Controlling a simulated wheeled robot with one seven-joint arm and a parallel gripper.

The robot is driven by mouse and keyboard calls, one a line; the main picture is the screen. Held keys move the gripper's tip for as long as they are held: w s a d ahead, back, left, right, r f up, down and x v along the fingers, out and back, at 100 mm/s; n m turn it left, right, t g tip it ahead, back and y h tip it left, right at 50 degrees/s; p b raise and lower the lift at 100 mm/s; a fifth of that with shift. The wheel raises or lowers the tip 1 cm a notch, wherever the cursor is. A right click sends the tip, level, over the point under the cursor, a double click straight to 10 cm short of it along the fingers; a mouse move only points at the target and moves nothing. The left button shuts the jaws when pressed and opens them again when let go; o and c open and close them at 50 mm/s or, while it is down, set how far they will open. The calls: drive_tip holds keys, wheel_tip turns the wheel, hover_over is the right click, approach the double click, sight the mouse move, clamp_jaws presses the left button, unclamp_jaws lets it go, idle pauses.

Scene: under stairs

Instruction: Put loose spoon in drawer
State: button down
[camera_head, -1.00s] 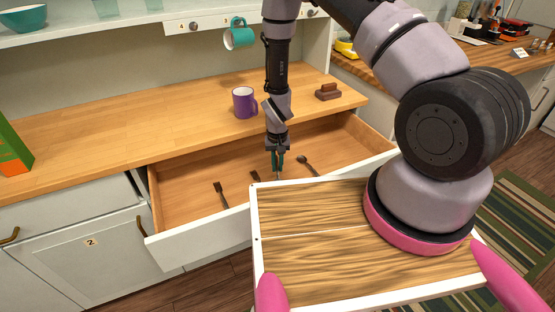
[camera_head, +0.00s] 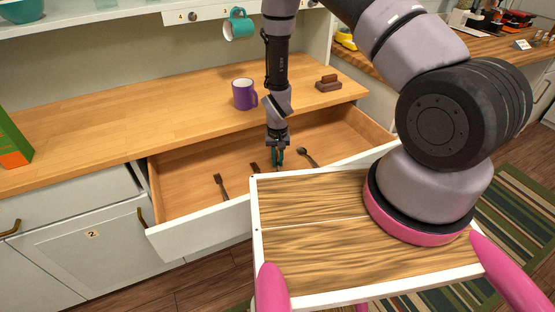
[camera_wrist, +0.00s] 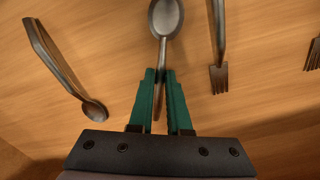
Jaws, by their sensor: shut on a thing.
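The drawer (camera_head: 178,203) is pulled open below the wooden counter. My gripper (camera_head: 277,163) points down inside it. In the wrist view the green fingers (camera_wrist: 160,100) are shut on the handle of a dark metal spoon (camera_wrist: 165,18), whose bowl lies beyond the fingertips over the drawer floor. I cannot tell whether that spoon touches the floor. A second spoon (camera_wrist: 60,65) lies to the left in the wrist view and shows right of my gripper in the head view (camera_head: 307,156). A fork (camera_wrist: 218,50) lies to the right in the wrist view.
Another utensil (camera_head: 221,187) lies toward the drawer's left side. A purple mug (camera_head: 244,94) and a brown block-like object (camera_head: 328,83) stand on the counter (camera_head: 110,120). A teal mug (camera_head: 238,25) hangs above. The counter's left-middle is clear.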

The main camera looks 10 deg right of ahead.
drive_tip(key=shift+f, duration=0.2)
drive_tip(key=c, duration=0.8)
unclamp_jaws()
drive_tip(key=shift+r, duration=0.1)
drive_tip(key=d+r+m+t+y, duration=0.1)
drive_tip(key=d+r+t, duration=0.15)
drive_tip(key=r, duration=1.85)
drive_tip(key=d+r+m+t+y, duration=0.1)
drive_tip(key=d+r, duration=0.3)
drive_tip(key=r, duration=1.6)
drive_tip(key=s+d+r+t, duration=0.1)
drive_tip(key=s+d+r, duration=0.1)
drive_tip(key=s+r, duration=0.4)
drive_tip(key=s+d+r+t, duration=0.1)
drive_tip(key=s+d+r, duration=0.2)
drive_tip(key=s+r, duration=0.3)
drive_tip(key=s+d+r+m+t, duration=0.1)
drive_tip(key=s+d+r, duration=0.2)
drive_tip(key=s+r, duration=0.3)
drive_tip(key=shift+s+d+r+t, duration=0.1)
drive_tip(key=shift+d+r+t, duration=0.05)
drive_tip(key=shift+r+t, duration=0.25)
